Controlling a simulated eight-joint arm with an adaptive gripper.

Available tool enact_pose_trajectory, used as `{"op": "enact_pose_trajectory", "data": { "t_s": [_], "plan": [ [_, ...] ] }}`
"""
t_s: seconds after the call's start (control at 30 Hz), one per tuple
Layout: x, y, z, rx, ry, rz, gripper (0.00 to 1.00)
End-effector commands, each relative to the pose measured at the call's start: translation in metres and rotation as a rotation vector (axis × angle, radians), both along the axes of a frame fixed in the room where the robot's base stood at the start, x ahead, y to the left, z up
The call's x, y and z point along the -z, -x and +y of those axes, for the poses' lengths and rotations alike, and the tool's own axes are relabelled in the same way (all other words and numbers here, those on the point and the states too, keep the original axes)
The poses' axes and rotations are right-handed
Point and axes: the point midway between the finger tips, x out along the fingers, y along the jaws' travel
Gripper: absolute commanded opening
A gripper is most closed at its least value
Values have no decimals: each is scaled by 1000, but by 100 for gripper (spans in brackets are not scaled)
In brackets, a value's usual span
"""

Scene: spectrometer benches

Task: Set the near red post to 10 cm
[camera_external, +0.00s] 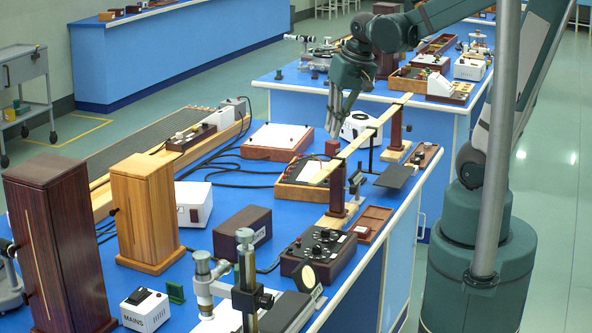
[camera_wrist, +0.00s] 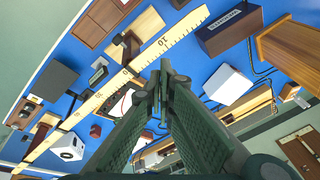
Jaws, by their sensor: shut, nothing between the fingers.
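A pale yellow ruler (camera_external: 372,130) runs level across two dark red posts. The near red post (camera_external: 337,190) stands upright on a wooden base under the ruler's near part; the far red post (camera_external: 396,127) stands toward its far end. A dark post (camera_wrist: 128,45) shows beside the ruler between these marks, apparently the near one. My gripper (camera_external: 333,133) is shut and empty, pointing down left of the ruler. Its fingertips (camera_wrist: 163,75) appear just beside the ruler in the wrist view; contact cannot be told.
A white round device (camera_external: 360,126) and a small red block (camera_external: 331,147) stand near my gripper. Wooden cabinets (camera_external: 145,212) stand at left. Some blue bench is clear.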

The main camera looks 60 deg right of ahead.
Motion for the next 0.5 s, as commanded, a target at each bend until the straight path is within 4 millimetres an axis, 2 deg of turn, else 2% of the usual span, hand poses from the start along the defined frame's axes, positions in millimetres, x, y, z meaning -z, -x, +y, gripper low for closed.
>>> {"op": "enact_pose_trajectory", "data": {
  "t_s": [0.5],
  "plan": [
    [26, 1, -62, 285, -125, 125, 0]
  ]
}}
